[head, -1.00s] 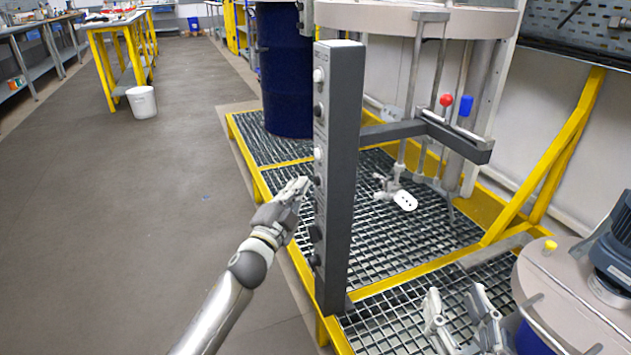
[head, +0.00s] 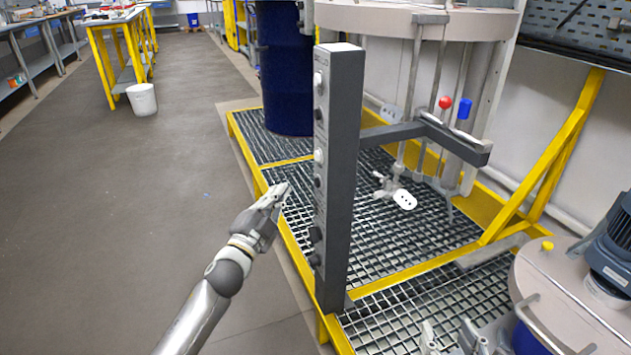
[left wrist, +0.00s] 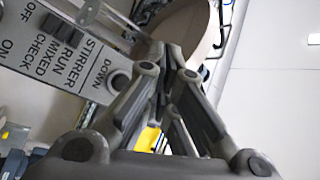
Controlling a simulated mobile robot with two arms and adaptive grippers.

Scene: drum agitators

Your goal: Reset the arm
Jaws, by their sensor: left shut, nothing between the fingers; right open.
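My left gripper (head: 279,194) is shut and empty. In the head view it is to the left of the tall grey control panel (head: 341,180), apart from it. In the left wrist view its fingers (left wrist: 170,62) are together, and the panel's face (left wrist: 72,52) shows labels STIRRER, RUN, MIXED, CHECK and DOWN, with a switch and a round button. My right gripper (head: 450,340) is at the bottom edge of the head view, with its two fingers apart. It is partly cut off by the frame, near the lower grating.
The panel stands at the edge of a yellow-framed grating (head: 420,222). A dark blue drum (head: 285,75) stands behind it. A lidded drum with a blue motor (head: 612,250) is at the lower right.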

